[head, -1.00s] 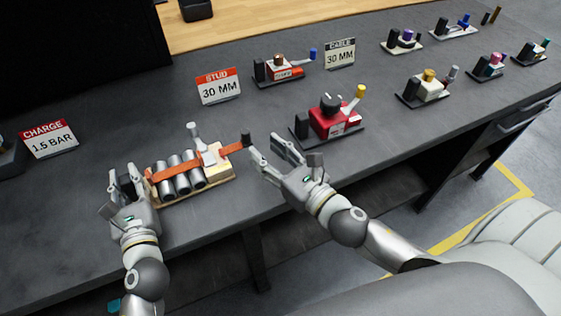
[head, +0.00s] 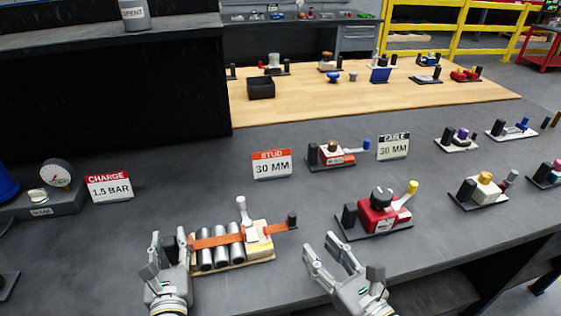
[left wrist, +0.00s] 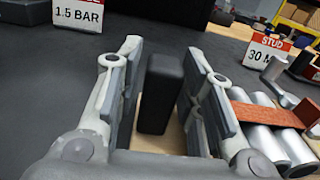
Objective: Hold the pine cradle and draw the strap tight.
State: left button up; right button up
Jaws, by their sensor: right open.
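The pine cradle (head: 232,264) lies on the dark bench and bears several grey cylinders (head: 221,256). The orange strap (head: 215,240) runs across them, past a grey lever (head: 242,210), to a black end piece (head: 291,220) at the right. My left gripper (head: 168,236) is at the cradle's left end. In the left wrist view its open fingers (left wrist: 160,75) stand on both sides of a black upright block (left wrist: 160,92), with gaps showing. My right gripper (head: 321,246) is open and empty, below and right of the strap's end piece, apart from it.
The STUD 30 MM sign (head: 272,164) stands behind the cradle, the CHARGE 1.5 BAR sign (head: 109,187) to the left. A red valve unit (head: 380,214) sits right of the cradle. A gauge unit (head: 50,195) is at far left. Bench between the charge sign and cradle is clear.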

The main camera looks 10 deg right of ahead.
pick_arm(q)
jog(key=shift+o, duration=0.8)
jog(key=shift+r, duration=0.15)
jog(key=shift+s, duration=0.1)
